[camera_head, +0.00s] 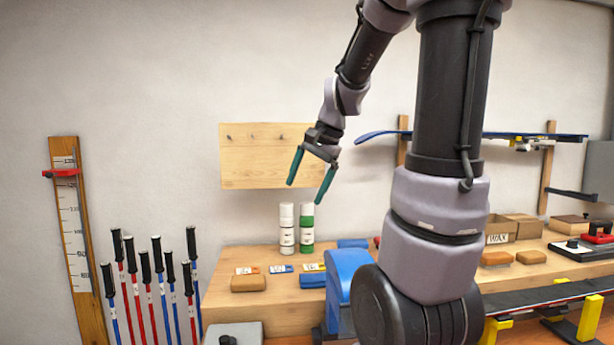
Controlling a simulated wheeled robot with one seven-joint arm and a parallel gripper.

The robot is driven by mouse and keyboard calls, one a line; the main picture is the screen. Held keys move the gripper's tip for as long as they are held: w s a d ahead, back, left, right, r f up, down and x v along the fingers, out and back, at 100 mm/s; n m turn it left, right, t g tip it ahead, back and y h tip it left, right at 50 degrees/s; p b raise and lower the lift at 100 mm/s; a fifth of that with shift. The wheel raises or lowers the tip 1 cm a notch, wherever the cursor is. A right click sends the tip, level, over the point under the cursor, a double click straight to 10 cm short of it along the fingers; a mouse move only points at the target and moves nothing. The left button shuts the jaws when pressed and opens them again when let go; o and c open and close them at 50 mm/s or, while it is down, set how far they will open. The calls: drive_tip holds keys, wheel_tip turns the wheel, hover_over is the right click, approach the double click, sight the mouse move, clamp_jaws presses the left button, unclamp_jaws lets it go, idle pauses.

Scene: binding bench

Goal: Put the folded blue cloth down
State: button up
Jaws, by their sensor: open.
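My gripper (304,194) hangs in the air in front of the wooden wall board, its two teal fingers spread and nothing between them. It is above the bench, higher than the two bottles. A flat blue piece (352,243) lies on the bench behind the large blue box and looks like the folded blue cloth. A second small blue piece (313,281) lies near the bench's front edge, partly cut off by the blue box. I cannot tell for sure which of the two is the cloth. Neither touches my gripper.
The wooden bench (225,300) holds two bottles (287,228), small labelled packets (279,269) and a brown block (249,284). A blue box (347,277) stands in front. Several ski poles (147,270) stand at left. My arm hides part of the bench.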

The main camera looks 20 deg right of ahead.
drive_tip(key=s+a+r+n+t, duration=0.1)
drive_tip(key=s+a+r+n, duration=0.1)
drive_tip(key=s, duration=0.5)
drive_tip(key=s+a+r+n+t+h, duration=0.1)
drive_tip(key=s+a+r+n+t, duration=0.1)
drive_tip(key=s+n, duration=0.3)
drive_tip(key=shift+s+a+r, duration=0.3)
drive_tip(key=shift+s+a, duration=0.55)
drive_tip(key=shift+a, duration=0.05)
drive_tip(key=shift+s, duration=0.1)
